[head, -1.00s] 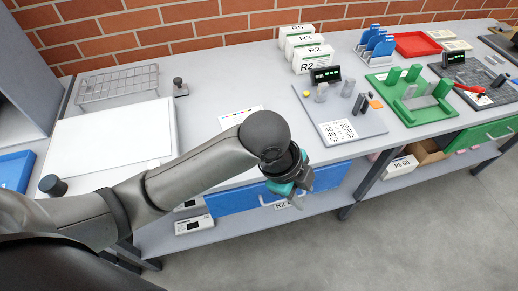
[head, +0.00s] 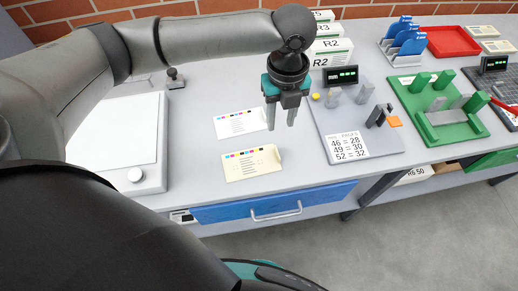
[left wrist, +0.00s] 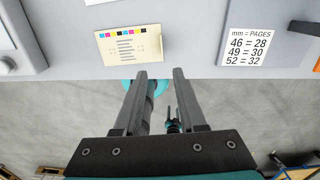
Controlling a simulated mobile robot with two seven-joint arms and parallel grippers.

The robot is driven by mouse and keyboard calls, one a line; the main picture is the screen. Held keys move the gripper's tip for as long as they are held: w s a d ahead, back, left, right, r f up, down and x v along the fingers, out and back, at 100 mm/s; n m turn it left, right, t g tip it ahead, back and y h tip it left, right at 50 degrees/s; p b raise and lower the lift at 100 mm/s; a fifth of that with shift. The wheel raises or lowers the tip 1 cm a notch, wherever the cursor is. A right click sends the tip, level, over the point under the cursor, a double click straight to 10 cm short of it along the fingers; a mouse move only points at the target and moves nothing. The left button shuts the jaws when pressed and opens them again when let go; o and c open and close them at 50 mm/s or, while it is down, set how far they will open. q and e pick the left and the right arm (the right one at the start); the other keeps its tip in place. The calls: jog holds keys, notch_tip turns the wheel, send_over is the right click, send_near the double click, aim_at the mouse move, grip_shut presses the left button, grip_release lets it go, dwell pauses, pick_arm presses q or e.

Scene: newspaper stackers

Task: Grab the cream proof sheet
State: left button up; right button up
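The cream proof sheet (head: 252,166) lies flat near the table's front edge, with a row of colour patches along its top. In the left wrist view the cream proof sheet (left wrist: 129,47) is ahead of the fingers, left of centre. My left gripper (head: 281,119) points down above the table, to the right of and behind the cream sheet in the head view. Its fingers (left wrist: 159,74) are apart with nothing between them. A small dark and teal part shows far below between the fingers; I cannot tell if it is my right gripper.
A whiter proof sheet (head: 240,123) lies just behind the cream one. A grey board with a page-number card (head: 347,147) is to the right, beside a green fixture (head: 445,125). A white panel (head: 118,133) is at left. A blue drawer (head: 240,211) is below the edge.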

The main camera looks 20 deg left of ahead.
pick_arm(q)
notch_tip(320, 180, down, 4)
send_over(276, 159)
notch_tip(276, 159, down, 5)
jog(key=shift+r+b, duration=0.15)
jog(key=shift+b, duration=0.25)
jog(key=shift+s, duration=0.1)
jog(key=shift+f, duration=0.55)
jog(key=f, duration=0.4)
jog(key=shift+w+d+b, duration=0.1)
jog(key=shift+w+b, duration=0.2)
jog(key=shift+w, duration=0.05)
jog(key=shift+f, duration=0.1)
pick_arm(e)
jog(key=s+f, duration=0.1)
jog(key=s, duration=0.1)
jog(key=shift+s+f+g, duration=0.3)
jog(key=shift+s+f, duration=0.05)
jog(key=shift+s, duration=0.05)
pick_arm(q)
grip_shut()
pick_arm(e)
jog(key=shift+s, duration=0.1)
